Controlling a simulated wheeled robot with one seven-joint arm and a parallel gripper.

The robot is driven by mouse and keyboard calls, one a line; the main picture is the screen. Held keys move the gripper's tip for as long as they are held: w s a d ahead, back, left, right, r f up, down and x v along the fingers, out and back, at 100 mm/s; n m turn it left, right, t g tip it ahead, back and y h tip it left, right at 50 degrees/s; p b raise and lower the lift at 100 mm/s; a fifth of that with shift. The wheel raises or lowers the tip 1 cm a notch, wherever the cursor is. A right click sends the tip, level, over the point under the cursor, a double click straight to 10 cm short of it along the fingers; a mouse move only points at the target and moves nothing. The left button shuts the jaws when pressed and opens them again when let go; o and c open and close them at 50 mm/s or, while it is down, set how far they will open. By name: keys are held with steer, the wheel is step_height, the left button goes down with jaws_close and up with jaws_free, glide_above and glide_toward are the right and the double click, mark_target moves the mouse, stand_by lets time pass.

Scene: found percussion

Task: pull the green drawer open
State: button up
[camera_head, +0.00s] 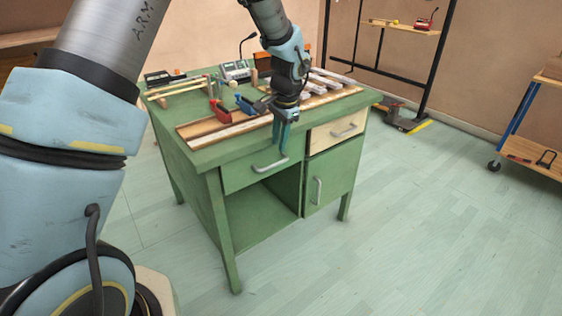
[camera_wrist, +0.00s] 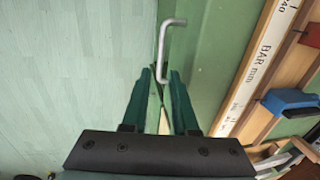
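The green drawer (camera_head: 240,177) is at the upper left of the green desk's front and looks shut. Its grey bar handle (camera_head: 270,166) is on its face. In the wrist view the handle (camera_wrist: 165,45) lies just beyond the fingers, its lower end by the gap between the fingertips. My gripper (camera_head: 284,147) points down in front of the desk's top edge, close to the handle. In the wrist view its two green fingers (camera_wrist: 160,76) are apart, with nothing clearly held. I cannot tell whether a finger touches the handle.
A cream drawer (camera_head: 335,132) is to the right, above a green cupboard door (camera_head: 333,175). The desktop (camera_head: 185,160) holds wooden bars, a red item and several tools. A trolley (camera_head: 530,150) stands far right. The floor (camera_head: 420,220) before the desk is clear.

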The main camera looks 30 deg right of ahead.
mark_target(276, 165)
steer(key=f, duration=0.2)
steer(key=w+f, duration=0.1)
steer(key=f, duration=0.4)
steer(key=shift+w+a+f, duration=0.2)
steer(key=shift+w+a, duration=0.05)
steer(key=shift+c, duration=0.2)
jaws_close()
stand_by(1.0)
